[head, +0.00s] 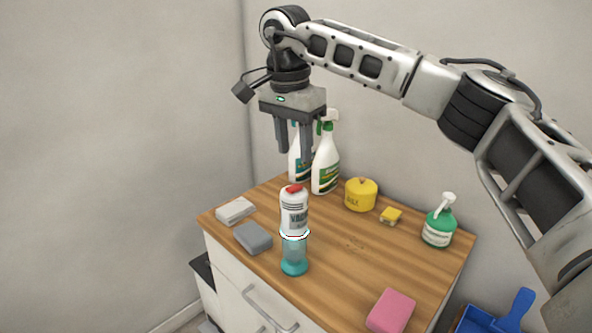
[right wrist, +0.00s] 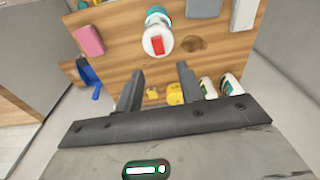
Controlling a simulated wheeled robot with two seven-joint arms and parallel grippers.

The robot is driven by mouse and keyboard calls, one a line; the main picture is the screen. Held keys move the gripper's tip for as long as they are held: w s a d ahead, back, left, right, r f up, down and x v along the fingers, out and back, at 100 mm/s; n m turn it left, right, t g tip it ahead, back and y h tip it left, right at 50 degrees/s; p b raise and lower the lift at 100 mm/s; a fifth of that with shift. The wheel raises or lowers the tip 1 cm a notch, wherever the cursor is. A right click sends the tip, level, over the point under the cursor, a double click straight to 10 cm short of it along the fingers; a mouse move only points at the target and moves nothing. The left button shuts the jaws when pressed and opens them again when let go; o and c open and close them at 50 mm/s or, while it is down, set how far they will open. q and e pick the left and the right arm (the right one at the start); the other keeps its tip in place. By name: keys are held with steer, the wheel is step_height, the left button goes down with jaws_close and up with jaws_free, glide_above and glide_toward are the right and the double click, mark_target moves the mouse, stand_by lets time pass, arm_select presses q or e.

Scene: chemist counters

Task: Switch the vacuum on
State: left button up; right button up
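The vacuum (head: 294,222) stands upright near the front edge of the wooden counter top. It is a white and teal handheld cylinder with a red switch (head: 293,188) on its top. In the right wrist view the vacuum (right wrist: 154,22) shows from above, with the red switch (right wrist: 158,46) facing the camera. My right gripper (head: 294,156) points down above the counter, higher than the vacuum and a little behind it. Its fingers (right wrist: 158,82) are apart with nothing between them. My left gripper is not in view.
Two white spray bottles (head: 325,165) stand behind the vacuum. A yellow wax tin (head: 360,195), a yellow sponge (head: 391,216) and a green spray bottle (head: 439,226) are to the right. A pink sponge (head: 391,311) lies front right. Grey (head: 253,238) and white blocks (head: 236,211) lie left.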

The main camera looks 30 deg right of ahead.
step_height(320, 180, up, 9)
steer(key=shift+s+a, duration=0.2)
steer(key=shift+a, duration=0.2)
